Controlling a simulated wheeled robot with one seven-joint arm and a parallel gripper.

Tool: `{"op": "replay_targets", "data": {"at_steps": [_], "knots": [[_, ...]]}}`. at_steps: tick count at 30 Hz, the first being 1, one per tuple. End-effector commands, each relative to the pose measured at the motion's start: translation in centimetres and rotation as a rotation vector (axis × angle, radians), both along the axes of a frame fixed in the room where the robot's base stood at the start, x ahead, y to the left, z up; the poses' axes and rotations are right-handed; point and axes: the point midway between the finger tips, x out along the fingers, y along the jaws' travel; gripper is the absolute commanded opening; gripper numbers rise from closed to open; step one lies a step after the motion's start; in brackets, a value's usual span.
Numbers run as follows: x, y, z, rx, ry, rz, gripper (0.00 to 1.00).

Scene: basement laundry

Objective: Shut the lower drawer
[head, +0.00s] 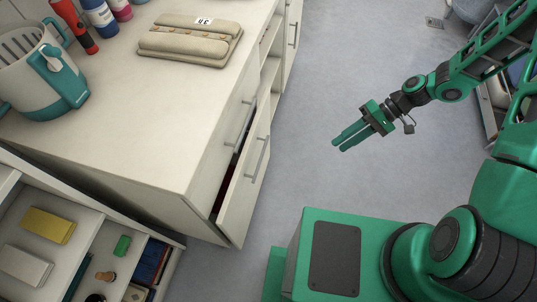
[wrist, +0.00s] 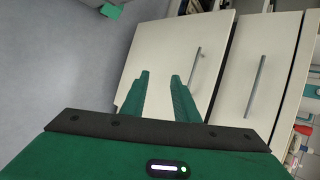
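The lower drawer (head: 244,190) of the white cabinet stands partly open. Its front sticks out past the upper drawer (head: 240,114), and a dark gap with something reddish shows behind it. In the wrist view the lower drawer front (wrist: 165,50) with its bar handle (wrist: 195,68) fills the middle, and the upper drawer (wrist: 257,80) is to its right. My gripper (head: 337,146) is in free air over the floor, to the right of the drawer front and apart from it. Its two green fingers (wrist: 160,75) are spread with nothing between them.
The countertop (head: 150,110) holds a teal and white container (head: 45,75), bottles (head: 100,15) and a beige folded bundle (head: 190,40). At lower left is an open compartment (head: 85,240) with a yellow box (head: 47,225) and small items. The grey floor (head: 320,60) before the cabinet is clear.

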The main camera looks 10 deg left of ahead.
Motion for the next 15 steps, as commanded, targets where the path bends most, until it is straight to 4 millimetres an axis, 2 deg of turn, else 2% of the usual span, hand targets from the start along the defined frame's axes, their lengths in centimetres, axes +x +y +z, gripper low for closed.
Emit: {"op": "replay_targets", "data": {"at_steps": [3,9,15], "knots": [[-0.6,3.7,-2.3,0.123,0.027,-0.007,0.28],[-1.3,9.3,-4.8,0.318,0.057,-0.047,0.28],[-1.8,13.0,-5.9,0.455,0.078,-0.1,0.28]]}}
